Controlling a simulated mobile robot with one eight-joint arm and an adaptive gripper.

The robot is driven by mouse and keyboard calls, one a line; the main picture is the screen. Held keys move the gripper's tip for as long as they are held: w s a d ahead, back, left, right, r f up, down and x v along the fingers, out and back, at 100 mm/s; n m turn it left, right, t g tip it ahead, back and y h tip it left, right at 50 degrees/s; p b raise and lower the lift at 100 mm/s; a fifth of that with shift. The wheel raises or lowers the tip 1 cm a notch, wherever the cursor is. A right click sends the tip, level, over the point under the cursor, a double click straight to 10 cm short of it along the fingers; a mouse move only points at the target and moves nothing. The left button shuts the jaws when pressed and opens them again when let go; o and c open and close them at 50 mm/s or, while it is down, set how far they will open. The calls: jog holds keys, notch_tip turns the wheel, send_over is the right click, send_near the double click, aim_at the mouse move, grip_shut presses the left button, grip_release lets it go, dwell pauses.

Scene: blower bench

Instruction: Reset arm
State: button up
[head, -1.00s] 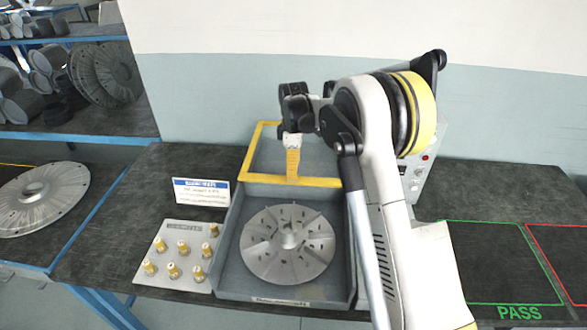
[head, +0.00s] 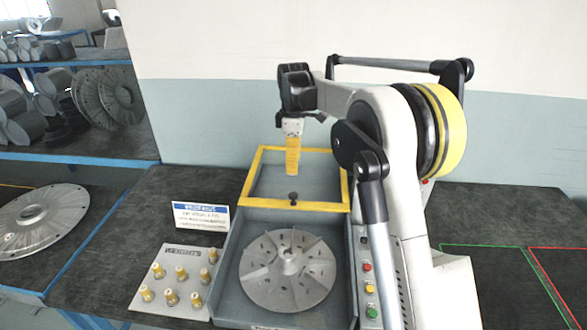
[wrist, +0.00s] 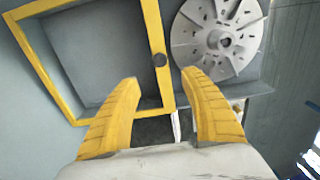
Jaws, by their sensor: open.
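My gripper (head: 292,165) hangs above the yellow-framed lid of the machine in the head view. In the wrist view its two yellow fingers (wrist: 165,105) stand wide apart with nothing between them. The yellow frame (head: 255,170) has a dark knob (head: 293,197) on its near bar; the knob also shows in the wrist view (wrist: 159,60). The grey finned impeller disc (head: 265,290) lies in the grey tray in front of the frame. It shows at the upper right of the wrist view (wrist: 190,45). My arm hides part of the machine's right side.
A plate labelled weights (head: 152,290) holds several brass pieces left of the tray. A white sign (head: 201,216) stands behind it. A control panel (head: 369,290) with buttons is right of the tray. Green and red outlined areas lie at right. Shelves with metal parts stand at left.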

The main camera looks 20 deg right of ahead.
jog(key=s+r+m+t+b, duration=0.2)
jog(key=s+r+m, duration=0.15)
jog(key=s, duration=0.55)
jog(key=s+r+m+t+b, duration=0.1)
jog(key=s+r+m+t, duration=0.2)
jog(key=s, duration=0.7)
jog(key=s+f+m+t+b, duration=0.1)
jog(key=s+f+m, duration=0.2)
jog(key=s, duration=0.5)
jog(key=s+f+m+t+b, duration=0.1)
jog(key=s+f+m, duration=0.3)
jog(key=s, duration=0.4)
jog(key=shift+s+f, duration=0.3)
jog(key=shift+f, duration=0.55)
